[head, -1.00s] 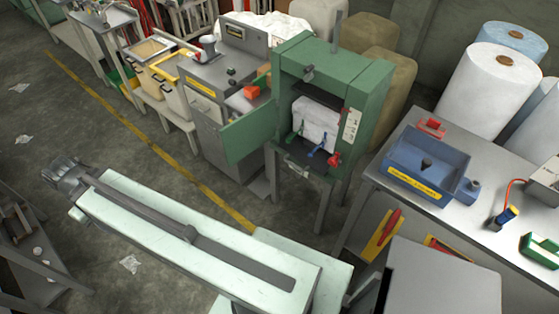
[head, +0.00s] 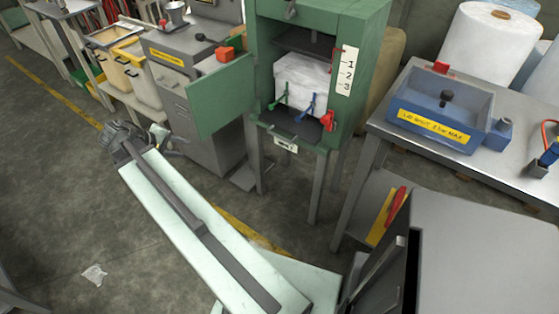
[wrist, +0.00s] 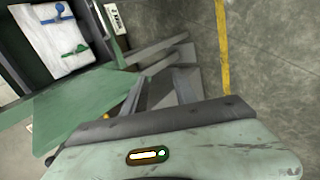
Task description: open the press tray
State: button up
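The green press (head: 372,60) stands behind my arm with its green door (head: 222,92) swung open to the left. Inside, a white wrapped block (head: 302,75) sits over a dark tray-like plate (head: 312,132), with green, blue and red levers in front. A small white label (head: 285,146) is on the front edge below. The wrist view shows the block (wrist: 58,42) and the open door (wrist: 85,108) at its left. My gripper (head: 118,138) is at the far end of my pale arm, left of the press and apart from it. Its fingers are too small to read.
A grey cabinet machine (head: 190,105) stands left of the door. A steel table with a blue basin (head: 440,105) stands at the right. Yellow bins (head: 130,60) are at the back left. Open floor with a yellow line (head: 250,232) lies around my arm.

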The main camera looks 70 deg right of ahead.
jog(key=s+d+f+m+g+h+b, duration=0.1)
jog(key=s+d+f+g+h+b, duration=0.1)
jog(key=s+d+f+b, duration=0.4)
jog(key=s+d+f+m+g+h+b, duration=0.1)
jog(key=s+d+f+g+b, duration=0.1)
jog(key=s+d+f+b, duration=0.45)
jog(key=g+h+b, duration=0.2)
jog(key=g+b, duration=0.1)
jog(key=b, duration=0.6)
send_near(278, 137)
jog(key=r+x, duration=0.1)
jog(key=x, duration=0.2)
jog(key=shift+m, duration=0.3)
jog(key=x, duration=0.5)
jog(key=f+b+x, duration=0.1)
jog(key=x, duration=0.2)
jog(key=shift+a+f, duration=0.1)
grip_shut()
jog(key=shift+w, duration=0.1)
